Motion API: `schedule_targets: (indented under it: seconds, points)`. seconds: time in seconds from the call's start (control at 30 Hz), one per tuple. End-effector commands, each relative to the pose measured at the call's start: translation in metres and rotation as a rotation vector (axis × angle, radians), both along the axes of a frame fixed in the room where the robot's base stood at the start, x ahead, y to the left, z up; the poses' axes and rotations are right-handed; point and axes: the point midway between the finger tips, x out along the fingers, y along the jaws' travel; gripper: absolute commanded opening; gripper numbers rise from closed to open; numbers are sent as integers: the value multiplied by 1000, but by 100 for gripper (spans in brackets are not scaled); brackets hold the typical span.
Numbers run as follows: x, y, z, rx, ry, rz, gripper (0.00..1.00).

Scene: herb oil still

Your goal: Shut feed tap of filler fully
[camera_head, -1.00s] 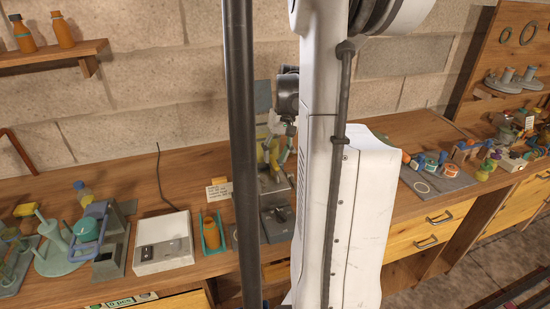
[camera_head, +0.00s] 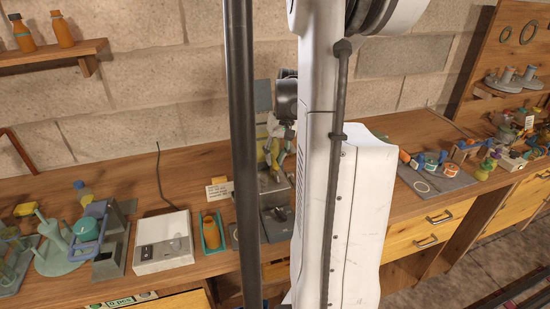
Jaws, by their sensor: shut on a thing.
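The filler (camera_head: 265,95) stands at the back of the bench, a grey upright plate with a yellow part low on it, mostly hidden behind the dark post and my arm. My gripper (camera_head: 275,155) is small in view, pointing down in front of the yellow part. It is shut on what appears to be the feed tap, at the filler's front. The tap itself is too small and covered to make out, so its turn angle cannot be told.
An orange bottle (camera_head: 211,235) stands in a teal holder left of the post. Farther left are a white switch box (camera_head: 163,255) and a teal peg stand (camera_head: 60,258). A grey mat (camera_head: 440,178) with small parts lies to the right. My white arm blocks the middle.

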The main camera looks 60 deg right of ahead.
Motion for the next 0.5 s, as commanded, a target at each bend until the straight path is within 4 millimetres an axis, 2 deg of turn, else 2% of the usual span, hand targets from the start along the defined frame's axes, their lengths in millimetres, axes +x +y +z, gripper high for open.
schedule_targets:
  seconds: [0.27,0.5]
  points:
    - [0,0,-1,-1,-1,-108,0]
    - [0,1,-2,0,-2,-306,0]
